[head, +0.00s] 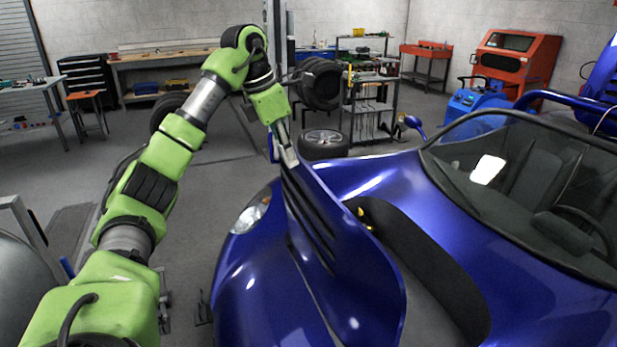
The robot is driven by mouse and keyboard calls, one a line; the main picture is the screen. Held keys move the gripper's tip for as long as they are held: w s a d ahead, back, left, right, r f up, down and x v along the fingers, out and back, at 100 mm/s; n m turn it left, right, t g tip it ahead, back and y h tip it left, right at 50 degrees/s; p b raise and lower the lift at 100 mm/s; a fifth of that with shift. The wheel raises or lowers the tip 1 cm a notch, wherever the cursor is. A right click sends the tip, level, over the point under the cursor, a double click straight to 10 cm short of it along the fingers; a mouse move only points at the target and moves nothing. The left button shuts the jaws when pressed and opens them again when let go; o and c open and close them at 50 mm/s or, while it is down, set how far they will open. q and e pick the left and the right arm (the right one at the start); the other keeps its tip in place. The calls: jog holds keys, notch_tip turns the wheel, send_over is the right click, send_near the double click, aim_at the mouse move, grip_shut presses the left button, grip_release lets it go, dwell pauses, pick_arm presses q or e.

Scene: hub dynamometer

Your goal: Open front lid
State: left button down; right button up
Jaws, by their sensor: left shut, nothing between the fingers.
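The blue car's front lid (365,285) stands raised and tilted, with dark slots along it. To its right an open dark compartment (425,255) shows in the car's front (375,175). My left gripper (289,157) is at the lid's upper end. It is shut with nothing between its fingers, and its tips look close to or touching the lid; I cannot tell which. The lid hides part of the compartment. My right gripper is not in view.
The windshield (490,165) and cabin are at the right. A wheel (324,143) lies on the floor behind the car, near a metal shelf cart (370,105). A workbench (160,62) stands at the back left. The floor (215,190) left of the car is mostly clear.

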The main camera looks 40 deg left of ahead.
aim_at(335, 195)
pick_arm(q)
jog(key=p+x, duration=0.1)
jog(key=x, duration=0.3)
jog(key=w+d+p+x, duration=0.1)
jog(key=x, duration=0.3)
jog(key=w+r+p+x, duration=0.1)
jog(key=x, duration=0.3)
jog(key=shift+d, duration=0.2)
jog(key=shift+w+d+f, duration=0.1)
jog(key=shift+w+f, duration=0.15)
jog(key=shift+w, duration=0.05)
jog(key=w+p, duration=0.1)
jog(key=w+d+p, duration=0.1)
jog(key=w+d+r+p, duration=0.1)
jog(key=w, duration=0.1)
jog(key=shift+w+d, duration=0.1)
jog(key=shift+d, duration=0.05)
jog(key=w+d+f+p, duration=0.1)
jog(key=w+d, duration=0.2)
jog(key=w, duration=0.3)
jog(key=shift+p, duration=0.4)
jog(key=shift+s+a, duration=0.1)
